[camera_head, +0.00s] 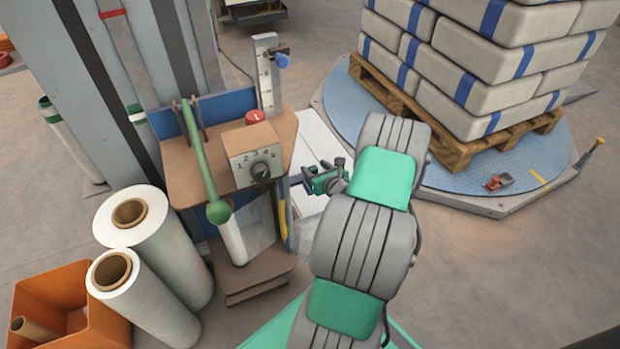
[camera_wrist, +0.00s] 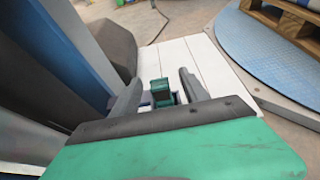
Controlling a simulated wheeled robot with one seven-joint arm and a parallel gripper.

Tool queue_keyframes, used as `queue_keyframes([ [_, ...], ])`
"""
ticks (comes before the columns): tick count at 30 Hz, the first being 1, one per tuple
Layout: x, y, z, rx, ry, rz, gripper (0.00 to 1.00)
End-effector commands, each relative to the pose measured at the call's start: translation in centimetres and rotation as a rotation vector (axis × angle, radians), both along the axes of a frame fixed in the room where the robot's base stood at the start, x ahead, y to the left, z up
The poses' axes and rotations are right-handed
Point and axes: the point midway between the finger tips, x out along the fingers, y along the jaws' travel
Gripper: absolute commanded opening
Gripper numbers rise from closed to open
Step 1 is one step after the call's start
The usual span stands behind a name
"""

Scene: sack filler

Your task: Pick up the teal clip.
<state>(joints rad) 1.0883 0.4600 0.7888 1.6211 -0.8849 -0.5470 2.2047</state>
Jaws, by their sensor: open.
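The teal clip (camera_wrist: 161,92) is a small dark teal block in the wrist view. It shows between the two grey fingers of my gripper (camera_wrist: 159,78), with a gap visible on each side. The fingers are open, and the clip's lower end is hidden behind the gripper's dark front edge. In the head view my gripper (camera_head: 328,178) is a small green and dark shape right of the filler stand. I cannot make out the clip apart from it there.
White boards (camera_wrist: 200,62) lie below the gripper. The filler stand with its dial box (camera_head: 253,152) is close on the left. A blue turntable (camera_head: 505,180) with a pallet of stacked sacks (camera_head: 490,65) stands at the right. Two white rolls (camera_head: 165,255) stand at lower left.

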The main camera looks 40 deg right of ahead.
Motion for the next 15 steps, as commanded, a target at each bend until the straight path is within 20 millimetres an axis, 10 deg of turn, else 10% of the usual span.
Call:
queue_keyframes([
  [15, 4.3, -0.8, -2.1, 0.0, 0.001, 0.004, 0.53],
])
